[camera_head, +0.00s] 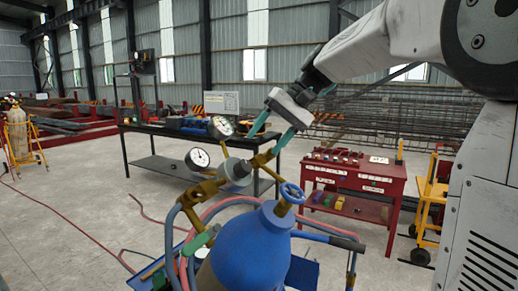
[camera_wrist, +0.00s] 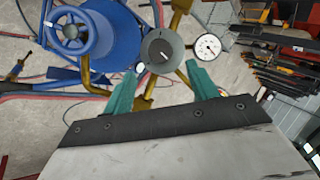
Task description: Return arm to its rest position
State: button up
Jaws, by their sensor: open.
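My gripper (camera_head: 271,132) is at the end of my arm, which reaches in from the upper right in the head view. Its two teal fingers are spread apart with nothing seen between them, above and behind the brass regulator (camera_head: 207,188). In the wrist view my gripper (camera_wrist: 161,85) points toward the regulator's grey knob (camera_wrist: 162,52), which shows just beyond the fingertips. I cannot tell whether they touch. A blue gas cylinder (camera_head: 245,252) with a blue valve wheel (camera_head: 292,193) stands below. Two white-faced gauges sit on the regulator; one gauge (camera_wrist: 207,46) shows beside the right finger.
A dark workbench (camera_head: 150,135) with tools stands behind the cylinder. A red tool cart (camera_head: 350,182) and a yellow trolley (camera_head: 430,200) stand to the right. The rebar cage (camera_head: 400,118) lies behind them. Hoses (camera_head: 75,232) cross the floor at left, with open concrete around them.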

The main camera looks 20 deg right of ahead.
jog(key=shift+d+r, duration=0.1)
jog(key=shift+r, duration=0.05)
dwell(0.3)
jog(key=s+a+f+h, duration=0.1)
jog(key=s+f+h, duration=0.1)
jog(key=s+f, duration=0.4)
jog(key=s+f+n+h, duration=0.1)
jog(key=s+f, duration=0.5)
jog(key=s, duration=0.7)
jog(key=s+a+f+n+g+h, duration=0.1)
jog(key=s+f+h, duration=0.3)
jog(key=s, duration=0.6)
notch_tip(320, 180, down, 2)
jog(key=shift+a+f, duration=0.25)
jog(key=shift+a, duration=0.1)
